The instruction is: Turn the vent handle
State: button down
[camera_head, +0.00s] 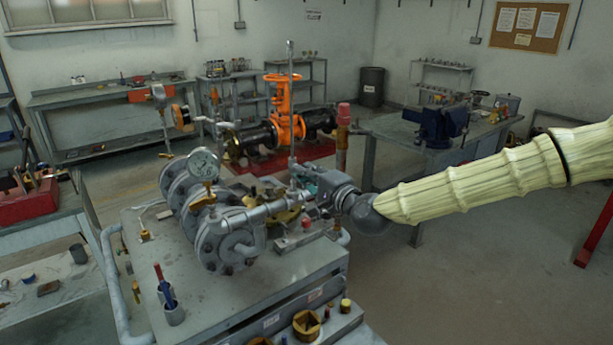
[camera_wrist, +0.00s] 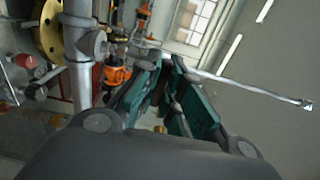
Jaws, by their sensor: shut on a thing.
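The vent handle, seen as a long thin metal rod (camera_head: 290,110), stands upright above the pipework in the head view. In the wrist view the rod (camera_wrist: 250,86) runs to the right from my fingertips and ends in a small knob. My gripper (camera_head: 299,178) comes in from the right with its teal fingers at the rod's lower end. In the wrist view my gripper (camera_wrist: 166,64) is closed at the rod's base, with a narrow gap between the fingers. The exact contact is partly hidden by the fingers.
A pressure gauge (camera_head: 203,164) and flanged grey pipes (camera_head: 228,240) stand left of my gripper on the metal bench (camera_head: 190,300). An orange gate valve (camera_head: 283,110) is behind. A workbench with a blue vise (camera_head: 440,124) stands at the back right. Open floor lies at right.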

jog(key=c, duration=1.5)
grip_release()
jog(key=shift+d, duration=0.15)
jog(key=shift+c, duration=0.2)
jog(key=shift+s, duration=0.1)
jog(key=v, duration=1.1)
jog(key=shift+s+d, duration=0.2)
jog(key=shift+s, duration=0.05)
